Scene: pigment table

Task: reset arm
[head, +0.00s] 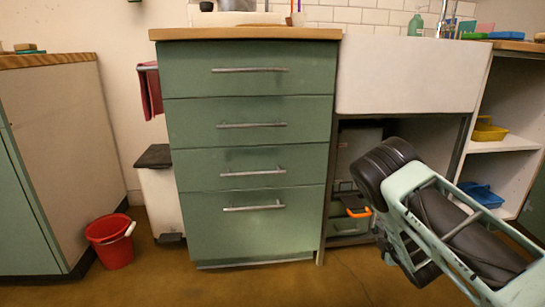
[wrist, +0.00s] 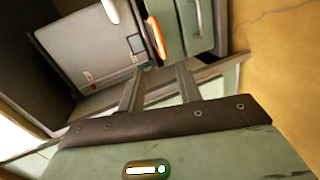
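My gripper (wrist: 160,80) shows in the wrist view with its two fingers apart and nothing between them. It points toward the open space under the sink, where a grey-white box and a green toolbox show beyond the fingers. In the head view my arm is folded at the lower right, in front of the under-sink space. My gripper cannot be made out in the head view.
A green drawer cabinet (head: 250,120) with closed drawers stands left of the sink (head: 405,75). An orange-handled green toolbox (wrist: 178,25) sits under the sink. A red bucket (head: 112,243) stands on the floor at left. Shelves at right hold yellow (head: 489,131) and blue (head: 482,195) trays.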

